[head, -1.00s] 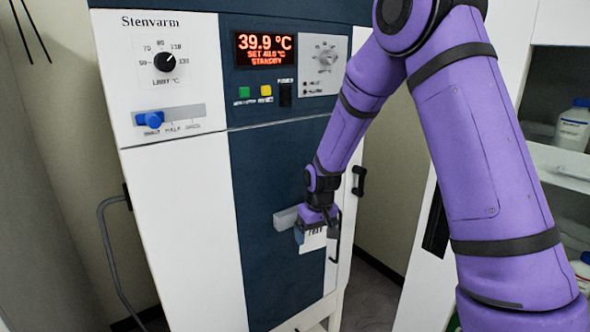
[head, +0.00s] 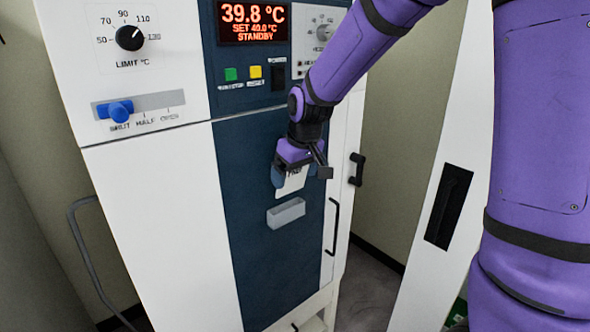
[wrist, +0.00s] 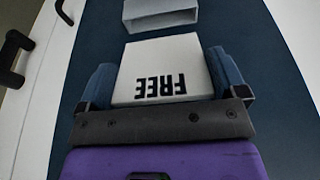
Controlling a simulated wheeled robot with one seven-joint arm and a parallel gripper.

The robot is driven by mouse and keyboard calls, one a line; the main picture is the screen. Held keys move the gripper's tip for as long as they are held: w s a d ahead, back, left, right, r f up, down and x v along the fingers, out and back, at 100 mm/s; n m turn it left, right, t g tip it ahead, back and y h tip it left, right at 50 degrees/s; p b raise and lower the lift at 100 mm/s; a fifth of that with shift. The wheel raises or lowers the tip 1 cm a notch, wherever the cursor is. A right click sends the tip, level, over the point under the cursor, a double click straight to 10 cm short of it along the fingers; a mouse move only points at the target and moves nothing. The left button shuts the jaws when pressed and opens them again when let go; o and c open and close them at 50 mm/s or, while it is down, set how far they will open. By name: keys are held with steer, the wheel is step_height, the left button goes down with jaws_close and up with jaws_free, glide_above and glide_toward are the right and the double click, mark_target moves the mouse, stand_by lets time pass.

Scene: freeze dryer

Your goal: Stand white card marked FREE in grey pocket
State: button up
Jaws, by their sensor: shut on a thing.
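The white card (head: 291,183) is held in my gripper (head: 284,172), in front of the dark blue panel. In the wrist view the card (wrist: 160,60) sits between the two blue fingers of my gripper (wrist: 162,82), and its FREE lettering appears upside down. The grey pocket (head: 286,213) is fixed on the dark panel, just below the card in the head view. In the wrist view the pocket (wrist: 160,16) shows its open mouth beyond the card's far edge, with a gap between them. The pocket looks empty.
The white dryer cabinet (head: 165,190) carries a display (head: 253,22), a dial (head: 130,38) and a blue slider (head: 115,110). A dark handle (head: 336,227) stands right of the pocket. Another black handle (head: 357,169) is on the cabinet's right side. The panel below the pocket is clear.

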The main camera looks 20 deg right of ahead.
mark_target(292, 185)
steer(key=shift+x, duration=1.45)
steer(key=shift+f, duration=0.65)
steer(key=shift+x, duration=1.95)
steer(key=shift+f, duration=0.1)
steer(key=o, duration=0.8)
steer(key=shift+w, duration=0.1)
steer(key=shift+r, duration=0.75)
steer(key=shift+s+v, duration=0.2)
steer(key=shift+v, duration=2.55)
